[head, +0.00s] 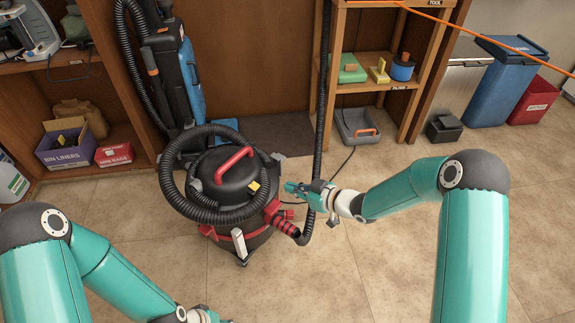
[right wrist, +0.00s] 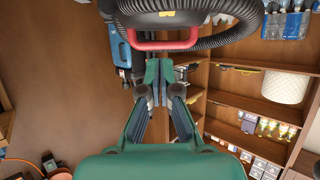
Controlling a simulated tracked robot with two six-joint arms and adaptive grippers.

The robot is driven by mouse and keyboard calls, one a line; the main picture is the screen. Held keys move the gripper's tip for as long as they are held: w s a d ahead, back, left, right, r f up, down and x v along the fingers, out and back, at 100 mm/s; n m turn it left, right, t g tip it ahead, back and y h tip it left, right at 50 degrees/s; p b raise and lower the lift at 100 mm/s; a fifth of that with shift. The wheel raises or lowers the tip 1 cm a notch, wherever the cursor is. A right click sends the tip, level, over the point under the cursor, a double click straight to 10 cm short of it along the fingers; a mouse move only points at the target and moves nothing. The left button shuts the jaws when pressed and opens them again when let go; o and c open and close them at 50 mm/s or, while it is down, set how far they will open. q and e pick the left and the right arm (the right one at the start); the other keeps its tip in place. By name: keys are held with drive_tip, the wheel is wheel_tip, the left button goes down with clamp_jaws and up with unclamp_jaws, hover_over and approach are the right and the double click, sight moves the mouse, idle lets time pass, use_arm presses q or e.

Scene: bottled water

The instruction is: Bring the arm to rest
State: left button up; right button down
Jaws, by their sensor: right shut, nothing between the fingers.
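My right arm reaches in from the right in the head view. Its gripper (head: 290,188) is level with the right side of a black and red canister vacuum (head: 238,178); I cannot tell whether it touches the vacuum. In the right wrist view the right gripper's fingers (right wrist: 159,72) are together and hold nothing, with the vacuum's red handle (right wrist: 163,40) just beyond them in the picture. My left arm comes in from the lower left, and its gripper (head: 213,316) is mostly cut off by the bottom edge, so its fingers are hidden.
The vacuum's black hose loops around its top, and a dark cable runs over the floor near the right gripper. Wooden shelves (head: 388,88) stand behind, with a grey tray (head: 355,128) low down. Blue and red bins stand far right. The tiled floor (head: 300,275) between my arms is clear.

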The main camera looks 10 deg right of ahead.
drive_tip(key=s+d+f+m+g+h, duration=0.1)
drive_tip(key=s+f+m+g+h, duration=0.25)
drive_tip(key=s, duration=0.65)
drive_tip(key=s+f+m+g, duration=0.2)
drive_tip(key=s+f+m, duration=0.2)
drive_tip(key=s+f, duration=0.4)
drive_tip(key=s+d+f+m+g+h, duration=0.1)
drive_tip(key=s+f+m+g+h, duration=0.2)
drive_tip(key=s, duration=0.8)
wheel_tip(320, 180, up, 30)
drive_tip(key=s+p, duration=0.1)
drive_tip(key=p, duration=3)
drive_tip(key=shift+s+f+y, duration=0.15)
drive_tip(key=shift+f+y, duration=0.05)
drive_tip(key=shift+y, duration=0.25)
